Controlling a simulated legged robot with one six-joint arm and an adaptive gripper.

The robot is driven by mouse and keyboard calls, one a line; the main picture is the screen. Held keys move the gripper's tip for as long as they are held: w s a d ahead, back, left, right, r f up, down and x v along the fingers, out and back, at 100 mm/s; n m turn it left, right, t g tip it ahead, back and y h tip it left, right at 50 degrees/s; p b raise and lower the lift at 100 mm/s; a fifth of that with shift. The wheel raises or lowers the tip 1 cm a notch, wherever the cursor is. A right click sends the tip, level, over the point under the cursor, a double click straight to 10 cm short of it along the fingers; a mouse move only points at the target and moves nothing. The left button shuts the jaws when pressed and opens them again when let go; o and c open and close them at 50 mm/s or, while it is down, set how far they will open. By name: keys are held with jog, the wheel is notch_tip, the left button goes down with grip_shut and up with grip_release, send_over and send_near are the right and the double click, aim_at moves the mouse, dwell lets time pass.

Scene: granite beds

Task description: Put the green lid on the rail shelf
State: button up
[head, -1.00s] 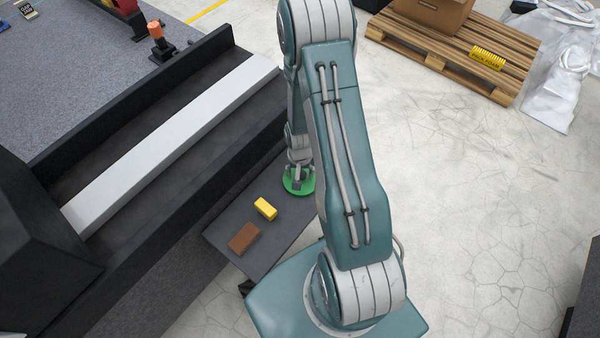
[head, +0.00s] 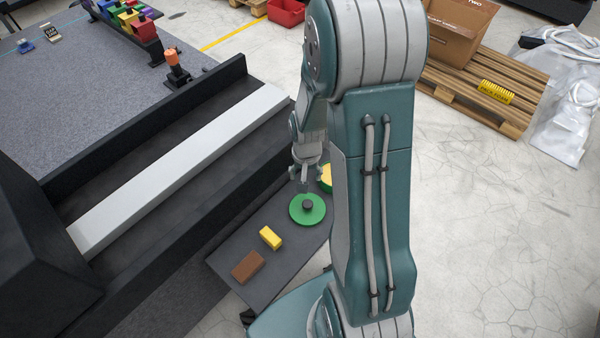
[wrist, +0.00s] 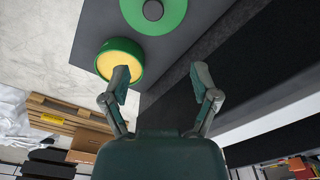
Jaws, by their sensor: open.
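The green lid (head: 308,214), a round disc with a dark knob, lies flat on the dark grey shelf (head: 237,268) along the side of the machine bed. It also shows at the top of the wrist view (wrist: 172,12), partly cut off. My gripper (head: 305,179) is open and empty, above and behind the lid in the head view and apart from it. In the wrist view my gripper's fingers (wrist: 160,80) are spread with nothing between them. A round green and yellow container (wrist: 112,62) stands on the shelf beside the lid, partly behind my left finger.
A yellow block (head: 270,237) and a brown block (head: 247,266) lie on the shelf nearer me. The bed's dark wall and pale rail (head: 180,168) run along the left. A wooden pallet (head: 455,92) with a cardboard box stands at the back right.

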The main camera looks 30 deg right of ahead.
jog(key=s+a+r+n+t, duration=0.1)
jog(key=s+a+r+n, duration=0.15)
jog(key=r, duration=0.65)
jog(key=s+a+r+n+t, duration=0.15)
jog(key=a+r, duration=0.25)
jog(key=r, duration=0.5)
jog(key=s+a+r+n+t, duration=0.2)
jog(key=s+a+r, duration=0.2)
jog(key=s+r, duration=0.5)
jog(key=shift+s+a+r+t, duration=0.2)
jog(key=shift+s+r+t, duration=0.1)
jog(key=shift+s+t, duration=0.05)
